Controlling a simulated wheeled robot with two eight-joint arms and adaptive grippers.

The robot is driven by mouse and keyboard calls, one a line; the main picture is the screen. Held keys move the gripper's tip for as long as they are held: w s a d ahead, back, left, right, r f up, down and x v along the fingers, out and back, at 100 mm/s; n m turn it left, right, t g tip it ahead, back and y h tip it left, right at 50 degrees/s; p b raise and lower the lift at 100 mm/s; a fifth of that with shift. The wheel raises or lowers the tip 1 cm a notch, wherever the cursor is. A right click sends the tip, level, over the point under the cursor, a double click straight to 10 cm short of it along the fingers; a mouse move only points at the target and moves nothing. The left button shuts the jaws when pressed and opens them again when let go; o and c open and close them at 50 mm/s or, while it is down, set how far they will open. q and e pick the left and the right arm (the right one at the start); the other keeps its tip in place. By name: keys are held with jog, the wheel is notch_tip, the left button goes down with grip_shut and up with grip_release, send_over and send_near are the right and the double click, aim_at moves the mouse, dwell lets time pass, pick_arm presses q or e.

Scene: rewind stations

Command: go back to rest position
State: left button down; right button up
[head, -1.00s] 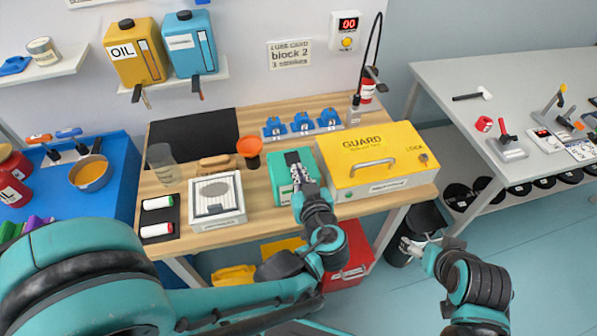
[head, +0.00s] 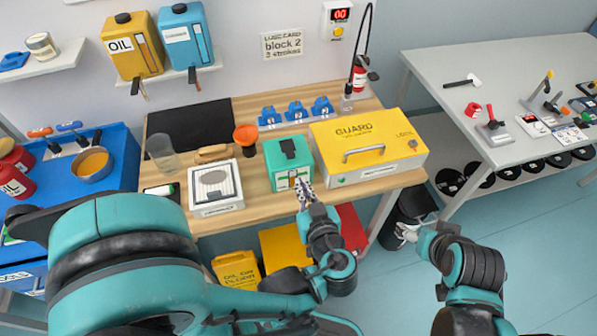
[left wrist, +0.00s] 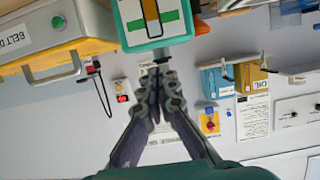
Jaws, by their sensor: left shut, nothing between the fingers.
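My left gripper (head: 302,188) is in front of the workbench's front edge, just below and in front of a teal box (head: 288,160). In the left wrist view its fingers (left wrist: 160,75) are together and hold nothing; the teal box (left wrist: 153,22) with its green and orange front shows just beyond the fingertips. I cannot tell whether they touch. My right gripper (head: 408,232) is low at the right, in front of a dark bin; its fingers are too small to tell open or shut.
A yellow guard box (head: 368,148) stands right of the teal box. A white framed tray (head: 215,187) is to its left. Yellow bins (head: 237,270) sit under the wooden bench (head: 255,186). A grey table (head: 470,70) stands at the right, with open floor before it.

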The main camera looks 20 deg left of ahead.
pick_arm(q)
jog(key=shift+s+d+f, duration=0.1)
jog(key=shift+s+f, duration=0.05)
jog(key=a+f+m+g+h, duration=0.2)
jog(key=a+f+m+g, duration=0.15)
jog(key=a+g, duration=0.2)
jog(key=s+a+r+m+h, duration=0.1)
jog(key=s+r+m+h, duration=0.1)
jog(key=s+r+h, duration=0.2)
jog(key=shift+s+m+h, duration=0.15)
jog(key=shift+m+h, duration=0.2)
jog(key=shift+h, duration=0.45)
jog(key=shift+a, duration=0.1)
